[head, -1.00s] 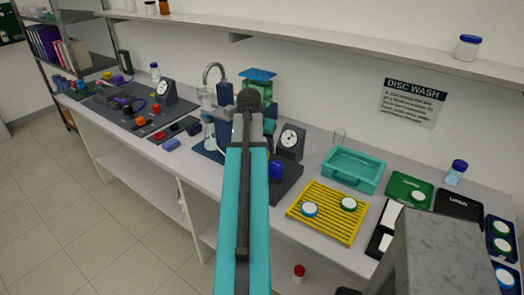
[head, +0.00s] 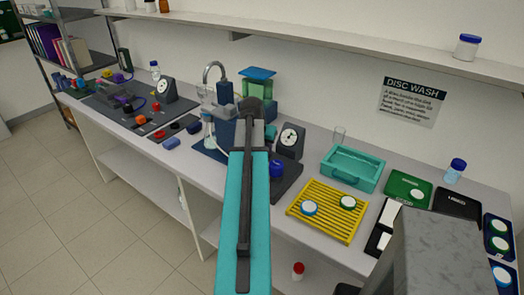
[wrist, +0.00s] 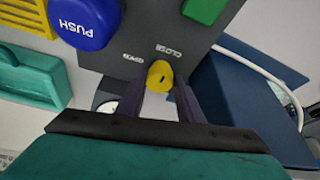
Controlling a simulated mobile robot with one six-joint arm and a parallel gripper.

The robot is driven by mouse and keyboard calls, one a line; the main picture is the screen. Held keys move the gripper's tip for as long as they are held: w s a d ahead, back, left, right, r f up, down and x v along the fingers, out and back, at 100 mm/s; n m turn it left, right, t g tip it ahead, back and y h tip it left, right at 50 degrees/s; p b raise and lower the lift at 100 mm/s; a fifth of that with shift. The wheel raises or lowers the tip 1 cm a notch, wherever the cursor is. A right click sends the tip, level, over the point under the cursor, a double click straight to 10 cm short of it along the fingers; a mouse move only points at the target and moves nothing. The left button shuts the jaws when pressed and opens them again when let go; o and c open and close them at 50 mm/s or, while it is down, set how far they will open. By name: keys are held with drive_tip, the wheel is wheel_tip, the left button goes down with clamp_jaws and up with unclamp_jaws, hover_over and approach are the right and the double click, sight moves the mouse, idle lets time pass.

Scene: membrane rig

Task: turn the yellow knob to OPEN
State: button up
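The yellow knob (wrist: 160,76) sits on a dark grey panel (wrist: 125,58) in the wrist view. The fingers of my gripper (wrist: 160,92) stand apart, one on each side of the knob, with narrow gaps that seem to remain. Whether the fingertips reach past the knob's face is hard to tell. In the head view my arm hides the knob and the gripper.
A blue PUSH button (wrist: 85,18) and a green block (wrist: 205,10) are close to the knob. In the head view a dial gauge (head: 290,140), a teal tray (head: 350,168) and a yellow rack (head: 325,212) stand to the right on the bench.

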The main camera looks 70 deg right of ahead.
drive_tip(key=c, duration=0.4)
drive_tip(key=shift+a, duration=0.4)
drive_tip(key=shift+c, duration=0.3)
drive_tip(key=shift+d, duration=0.35)
